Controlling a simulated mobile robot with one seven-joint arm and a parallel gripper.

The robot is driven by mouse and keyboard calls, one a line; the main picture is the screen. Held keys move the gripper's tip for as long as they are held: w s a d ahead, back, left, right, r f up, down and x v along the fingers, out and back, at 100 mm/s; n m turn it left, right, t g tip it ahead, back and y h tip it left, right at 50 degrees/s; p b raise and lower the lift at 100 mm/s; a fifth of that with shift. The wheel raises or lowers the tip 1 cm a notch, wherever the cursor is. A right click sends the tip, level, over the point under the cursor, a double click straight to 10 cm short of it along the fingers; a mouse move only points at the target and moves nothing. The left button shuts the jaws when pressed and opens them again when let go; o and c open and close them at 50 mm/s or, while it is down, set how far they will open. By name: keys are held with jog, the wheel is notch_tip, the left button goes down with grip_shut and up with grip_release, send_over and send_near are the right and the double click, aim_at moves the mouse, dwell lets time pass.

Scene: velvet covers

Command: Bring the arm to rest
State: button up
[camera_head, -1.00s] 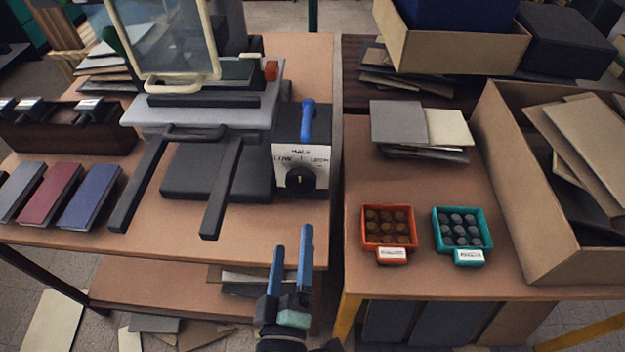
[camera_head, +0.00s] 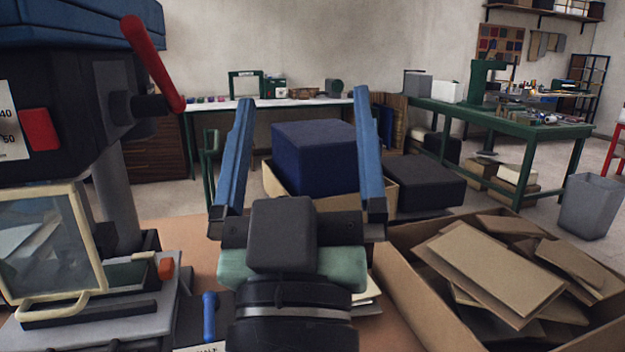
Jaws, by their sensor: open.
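My gripper (camera_head: 303,105) is in the lower middle of the head view, raised in front of the camera. Its two blue fingers point up and stand wide apart. Nothing is between them; a dark blue box (camera_head: 312,152) shows in the gap, farther back. My wrist hides part of the bench below.
A machine (camera_head: 75,90) with a red lever and a clear guard (camera_head: 48,248) stands close on the left. A large cardboard box (camera_head: 400,275) full of board pieces is at the lower right. A black box (camera_head: 424,182), green bench (camera_head: 500,115) and grey bin (camera_head: 587,205) are behind.

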jog(key=s+r+m+t+p, duration=0.1)
jog(key=s+r+p, duration=0.2)
jog(key=r+p, duration=0.9)
jog(key=s+r+m+t+p, duration=0.15)
jog(key=r+p, duration=0.65)
jog(key=r, duration=0.8)
jog(key=w+a+f+n+g+y+b, duration=0.1)
jog(key=w+a+f+g+y+b, duration=0.15)
jog(key=f, duration=0.95)
jog(key=w+a+f+n+g+y+b, duration=0.1)
jog(key=w+a+f+g+b, duration=0.2)
jog(key=f, duration=0.9)
jog(key=w+a+f+n+g+y+b, duration=0.1)
jog(key=w+a+f+y+b, duration=0.25)
jog(key=f, duration=0.85)
jog(key=s+a+f+g+h+b, duration=0.1)
jog(key=s+f+b, duration=0.15)
jog(key=f, duration=1.05)
jog(key=s+a+f+m+g+b, duration=0.15)
jog(key=s+f, duration=0.25)
jog(key=f, duration=0.8)
jog(key=s+f+g+h+b, duration=0.1)
jog(key=s+f+g+b, duration=0.15)
jog(key=f, duration=1.05)
jog(key=shift+t, duration=0.4)
jog(key=x, duration=1.2)
jog(key=shift+w+a+r+b, duration=0.1)
jog(key=shift+a+r+b, duration=0.15)
jog(key=shift+a, duration=0.2)
